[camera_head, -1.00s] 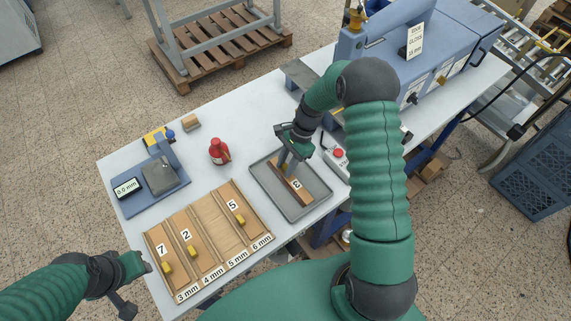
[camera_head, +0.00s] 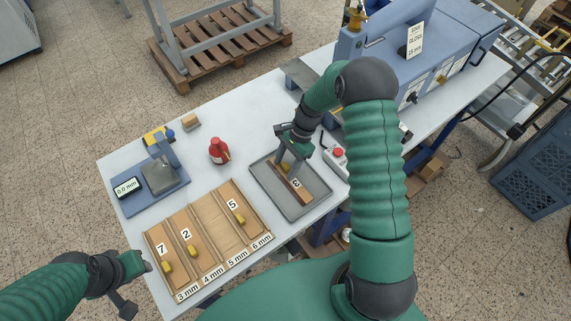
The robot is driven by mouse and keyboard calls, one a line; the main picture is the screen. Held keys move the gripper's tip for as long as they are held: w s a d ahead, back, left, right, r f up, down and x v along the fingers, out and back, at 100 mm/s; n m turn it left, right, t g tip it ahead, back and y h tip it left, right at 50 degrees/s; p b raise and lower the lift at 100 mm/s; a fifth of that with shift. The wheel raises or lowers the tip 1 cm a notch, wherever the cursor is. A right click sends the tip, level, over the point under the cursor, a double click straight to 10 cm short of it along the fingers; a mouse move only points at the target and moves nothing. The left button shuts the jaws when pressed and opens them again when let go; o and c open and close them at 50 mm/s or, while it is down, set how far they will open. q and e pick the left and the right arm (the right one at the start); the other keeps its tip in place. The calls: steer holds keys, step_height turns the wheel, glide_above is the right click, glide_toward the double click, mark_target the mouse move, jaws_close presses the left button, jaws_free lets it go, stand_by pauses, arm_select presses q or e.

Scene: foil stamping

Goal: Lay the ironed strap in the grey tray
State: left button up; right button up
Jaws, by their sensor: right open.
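The strap (camera_head: 304,195) is a brown bar with a white tag marked 3 and a yellow grip. It lies slantwise in the grey tray (camera_head: 321,188), which sits on the white table. My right gripper (camera_head: 284,168) is open over the strap's upper end, with its fingers by the yellow grip. Whether the fingers touch the strap is hard to tell. My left gripper (camera_head: 147,267) is off the table's left front edge, away from the tray; its jaws are not clear.
A wooden rack (camera_head: 216,224) holds similar bars tagged 7, 2 and 5; its 5 mm slot looks empty. A red bottle (camera_head: 219,152) and a blue gauge (camera_head: 158,178) reading 0.0 mm stand behind. A blue machine (camera_head: 440,50) and red button box (camera_head: 338,155) are at right.

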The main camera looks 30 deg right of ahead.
steer(key=b+v, duration=0.2)
steer(key=v, duration=1.4)
steer(key=shift+d+r, duration=0.15)
steer(key=shift+r, duration=0.2)
steer(key=shift+w, duration=0.1)
steer(key=s+a+f+n+t+h+b, duration=0.1)
steer(key=s+a+f+n+h, duration=0.1)
steer(key=s+a+n, duration=0.4)
steer(key=s+a+f+n+t+h+b, duration=0.1)
steer(key=s+a+f+n+t+h, duration=0.1)
steer(key=s+a+f+n, duration=0.2)
steer(key=s+a+n, duration=0.3)
steer(key=a+n, duration=0.1)
steer(key=n, duration=0.3)
steer(key=shift+s+a+f+h, duration=0.2)
steer(key=shift+f+h, duration=0.1)
steer(key=shift+s+a, duration=0.1)
steer(key=shift+a, duration=0.05)
steer(key=shift+a, duration=0.2)
